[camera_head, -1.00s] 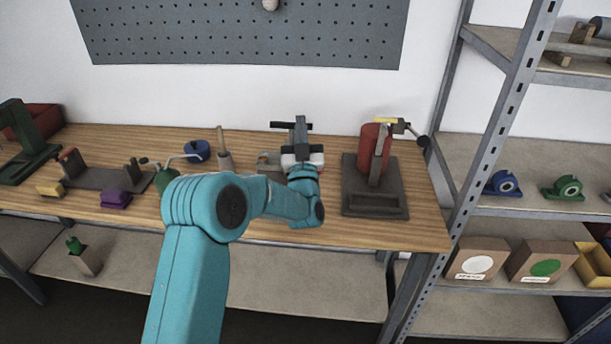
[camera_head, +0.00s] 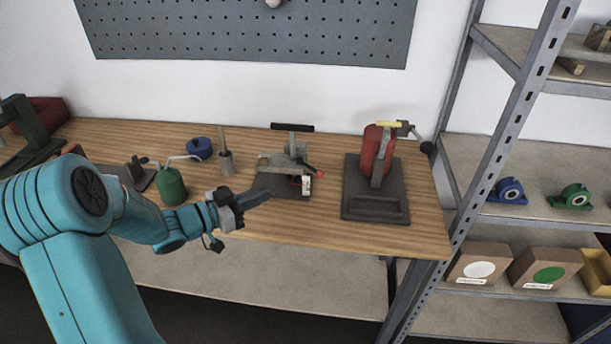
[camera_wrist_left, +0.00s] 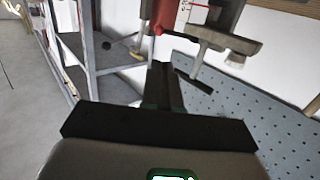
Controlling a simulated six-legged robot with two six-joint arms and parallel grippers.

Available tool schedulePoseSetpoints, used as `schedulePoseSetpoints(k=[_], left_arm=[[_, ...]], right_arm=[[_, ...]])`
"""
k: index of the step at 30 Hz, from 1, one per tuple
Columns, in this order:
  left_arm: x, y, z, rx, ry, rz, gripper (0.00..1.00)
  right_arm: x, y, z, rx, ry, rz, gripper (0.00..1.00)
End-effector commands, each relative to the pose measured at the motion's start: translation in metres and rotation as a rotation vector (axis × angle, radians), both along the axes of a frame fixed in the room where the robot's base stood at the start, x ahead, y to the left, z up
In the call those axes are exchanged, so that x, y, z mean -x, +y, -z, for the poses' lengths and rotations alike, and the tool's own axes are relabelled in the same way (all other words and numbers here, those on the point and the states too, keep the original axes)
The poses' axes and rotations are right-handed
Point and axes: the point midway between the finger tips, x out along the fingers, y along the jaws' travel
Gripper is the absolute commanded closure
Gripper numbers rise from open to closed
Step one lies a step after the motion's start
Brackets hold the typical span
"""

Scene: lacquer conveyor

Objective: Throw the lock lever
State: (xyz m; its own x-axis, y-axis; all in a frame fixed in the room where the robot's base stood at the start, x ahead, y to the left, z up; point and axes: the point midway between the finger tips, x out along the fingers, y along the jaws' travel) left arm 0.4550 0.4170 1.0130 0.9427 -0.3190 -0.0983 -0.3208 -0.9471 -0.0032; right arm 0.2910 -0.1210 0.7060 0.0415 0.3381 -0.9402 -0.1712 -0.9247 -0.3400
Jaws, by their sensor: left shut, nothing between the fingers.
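A grey fixture (camera_head: 283,163) with a black crossbar handle (camera_head: 292,128) on top stands in the middle of the bench. A short lever with a red tip (camera_head: 319,173) sticks out at its right, beside a white tag (camera_head: 306,184). I cannot tell for sure that this is the lock lever. My left gripper (camera_head: 268,194) is shut and empty, in front and left of the fixture, apart from the red tip. In the left wrist view its shut fingers (camera_wrist_left: 162,85) point toward blurred red and grey parts. My right gripper is not in view.
A red cylinder (camera_head: 373,150) with a yellow handle stands on a dark base right of the fixture. A green canister (camera_head: 171,187) and a blue round container (camera_head: 199,149) are to the left. A metal shelf (camera_head: 490,150) borders the bench's right end. The bench's front right is clear.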

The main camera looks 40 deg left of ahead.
Motion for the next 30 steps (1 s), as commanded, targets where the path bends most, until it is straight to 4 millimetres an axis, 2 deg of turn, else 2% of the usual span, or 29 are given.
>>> schedulePoseSetpoints(k=[2,5,15,21,25,30], left_arm=[[0.0,-0.002,0.002,0.002,0.012,0.007,1.0],[-0.011,-0.007,0.003,0.003,0.011,0.011,1.0],[-0.079,-0.031,0.009,0.002,0.008,0.013,1.0],[-0.112,-0.042,0.013,0.001,0.01,0.011,1.0],[-0.124,-0.045,0.014,0.0,0.008,0.009,1.0],[-0.129,-0.047,0.016,0.0,0.008,0.008,1.0]], right_arm=[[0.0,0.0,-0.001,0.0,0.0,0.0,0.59],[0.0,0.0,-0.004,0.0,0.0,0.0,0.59],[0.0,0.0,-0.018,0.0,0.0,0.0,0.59],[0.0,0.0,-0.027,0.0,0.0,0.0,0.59],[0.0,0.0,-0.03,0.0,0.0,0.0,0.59],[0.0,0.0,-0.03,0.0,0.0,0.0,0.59]])
